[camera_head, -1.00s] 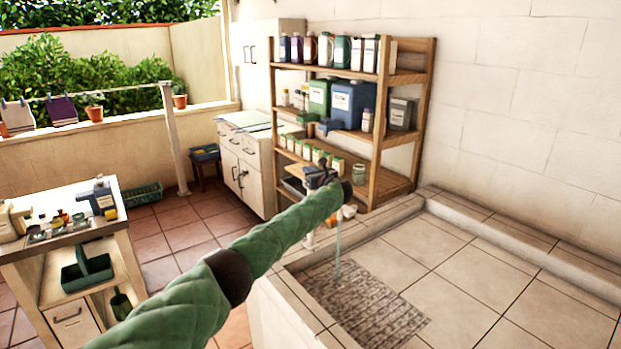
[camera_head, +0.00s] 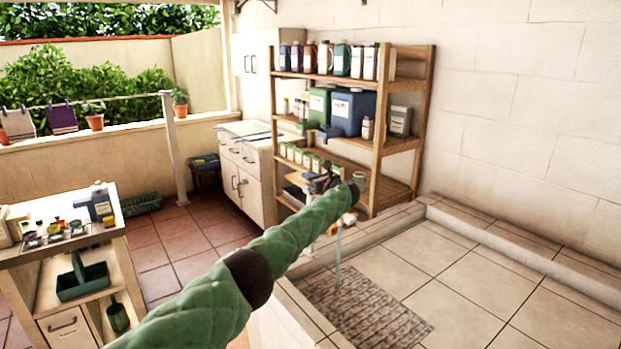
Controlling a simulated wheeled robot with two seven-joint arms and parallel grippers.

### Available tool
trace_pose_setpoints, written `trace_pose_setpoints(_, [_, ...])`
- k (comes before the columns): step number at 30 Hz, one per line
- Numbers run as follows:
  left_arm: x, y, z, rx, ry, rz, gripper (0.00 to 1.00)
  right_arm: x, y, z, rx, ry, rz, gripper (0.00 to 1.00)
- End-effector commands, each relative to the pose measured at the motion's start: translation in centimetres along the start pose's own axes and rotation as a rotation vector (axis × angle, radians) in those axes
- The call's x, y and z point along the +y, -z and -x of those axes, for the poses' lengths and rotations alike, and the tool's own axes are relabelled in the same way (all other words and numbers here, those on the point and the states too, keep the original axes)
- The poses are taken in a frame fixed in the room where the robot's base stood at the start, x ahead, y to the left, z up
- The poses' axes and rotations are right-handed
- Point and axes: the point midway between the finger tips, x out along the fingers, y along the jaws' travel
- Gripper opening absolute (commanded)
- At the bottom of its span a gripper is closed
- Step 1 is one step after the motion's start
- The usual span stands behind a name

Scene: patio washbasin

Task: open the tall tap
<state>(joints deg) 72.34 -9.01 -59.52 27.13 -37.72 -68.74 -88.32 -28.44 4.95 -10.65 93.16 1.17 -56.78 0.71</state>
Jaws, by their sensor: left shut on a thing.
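My left arm, in a green quilted sleeve, reaches in from the lower left. My left gripper (camera_head: 322,184) is at its far end, in front of the shelf, small and dark. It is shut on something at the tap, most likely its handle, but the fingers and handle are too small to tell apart. The tall tap is mostly hidden behind my forearm and wrist. A thin stream of water (camera_head: 338,262) falls from below my wrist into the basin (camera_head: 455,250). My right gripper is not in view.
A ribbed washboard (camera_head: 368,312) lies in the basin floor under the stream. A wooden shelf (camera_head: 428,110) with bottles and jugs stands behind the gripper. A white cabinet (camera_head: 262,190) is left of it. A side table (camera_head: 118,225) stands at the left.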

Motion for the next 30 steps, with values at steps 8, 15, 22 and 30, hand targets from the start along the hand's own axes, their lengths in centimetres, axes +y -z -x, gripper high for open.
trace_pose_setpoints(8, [0.0, 0.0, 0.0, 0.000, 0.000, 0.000, 0.37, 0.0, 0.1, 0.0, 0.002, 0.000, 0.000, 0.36])
trace_pose_setpoints(15, [0.0, 0.0, 0.1, 0.000, 0.001, 0.000, 0.37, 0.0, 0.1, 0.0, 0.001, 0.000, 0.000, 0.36])
trace_pose_setpoints(22, [-0.1, 0.2, 1.7, 0.001, 0.003, 0.001, 0.37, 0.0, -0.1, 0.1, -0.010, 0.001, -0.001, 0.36])
trace_pose_setpoints(30, [-0.1, 0.3, 5.1, 0.001, 0.002, 0.002, 0.37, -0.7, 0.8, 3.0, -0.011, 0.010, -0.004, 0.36])
